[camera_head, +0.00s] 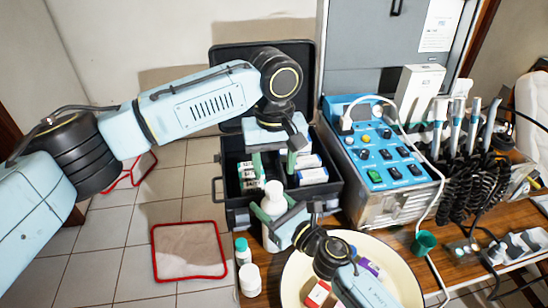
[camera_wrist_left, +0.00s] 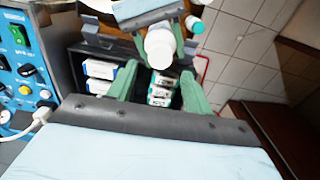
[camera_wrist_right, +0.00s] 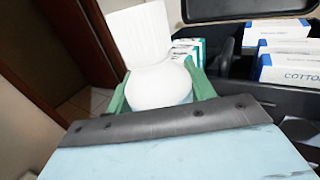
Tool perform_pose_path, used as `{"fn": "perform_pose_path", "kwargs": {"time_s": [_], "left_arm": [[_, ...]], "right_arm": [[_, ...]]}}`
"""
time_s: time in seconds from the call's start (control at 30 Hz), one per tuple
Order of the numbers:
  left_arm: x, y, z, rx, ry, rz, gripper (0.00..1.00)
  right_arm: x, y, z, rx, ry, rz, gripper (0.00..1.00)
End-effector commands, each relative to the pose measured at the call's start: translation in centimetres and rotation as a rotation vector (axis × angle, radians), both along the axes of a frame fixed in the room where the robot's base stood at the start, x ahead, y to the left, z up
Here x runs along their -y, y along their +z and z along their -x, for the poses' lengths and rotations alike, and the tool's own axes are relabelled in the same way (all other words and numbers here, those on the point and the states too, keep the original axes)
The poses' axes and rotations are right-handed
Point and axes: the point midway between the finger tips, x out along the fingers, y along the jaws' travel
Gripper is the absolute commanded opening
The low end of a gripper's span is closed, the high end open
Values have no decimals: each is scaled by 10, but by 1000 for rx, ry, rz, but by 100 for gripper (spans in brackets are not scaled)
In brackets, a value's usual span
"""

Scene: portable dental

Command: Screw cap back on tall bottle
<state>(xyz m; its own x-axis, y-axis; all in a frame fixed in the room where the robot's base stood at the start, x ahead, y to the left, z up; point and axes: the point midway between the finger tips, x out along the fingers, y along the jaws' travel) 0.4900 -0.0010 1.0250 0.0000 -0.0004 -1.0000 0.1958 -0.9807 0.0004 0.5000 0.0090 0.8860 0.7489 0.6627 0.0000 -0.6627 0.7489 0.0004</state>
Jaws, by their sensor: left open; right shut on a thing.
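The tall white bottle (camera_head: 270,232) stands upright at the table's front, left of the bowl. A white cap (camera_head: 273,189) sits on its top; I cannot tell whether it is screwed tight. In the right wrist view the cap (camera_wrist_right: 140,32) rises above the bottle's rounded shoulder (camera_wrist_right: 158,84). My right gripper (camera_head: 275,217) is shut around the bottle's upper body. My left gripper (camera_head: 274,172) points down just above and behind the cap, open and empty. In the left wrist view the cap (camera_wrist_left: 160,45) lies beyond the left fingertips (camera_wrist_left: 158,72), apart from them.
An open black case (camera_head: 325,194) with several small boxes stands behind the bottle. A cream bowl (camera_head: 400,262) and the blue dental unit (camera_head: 385,150) are right.

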Motion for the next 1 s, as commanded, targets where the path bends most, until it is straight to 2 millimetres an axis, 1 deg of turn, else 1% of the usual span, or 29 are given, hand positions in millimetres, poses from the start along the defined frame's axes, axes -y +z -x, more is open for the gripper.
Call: {"fn": "perform_pose_path", "kwargs": {"time_s": [0.03, 0.2, 0.4, 0.53, 0.8, 1.0], "left_arm": [[-1, -9, 0, -2, 0, -2, 51], [-1, -36, 0, -2, 0, -2, 51], [0, -59, 0, -1, -1, -2, 51], [0, -65, 0, 0, -1, -1, 51], [0, -65, 0, 0, -1, -1, 51], [0, -65, 0, 0, -1, -1, 24]], "right_arm": [[0, 0, 0, 0, 0, 0, 0], [0, 0, 0, 0, 0, 0, 0], [0, 0, 0, 0, 0, 0, 0], [0, 0, 0, 0, 0, 0, 0], [0, 0, 0, 0, 0, 0, 0], [0, 0, 0, 0, 0, 0, 0]]}}
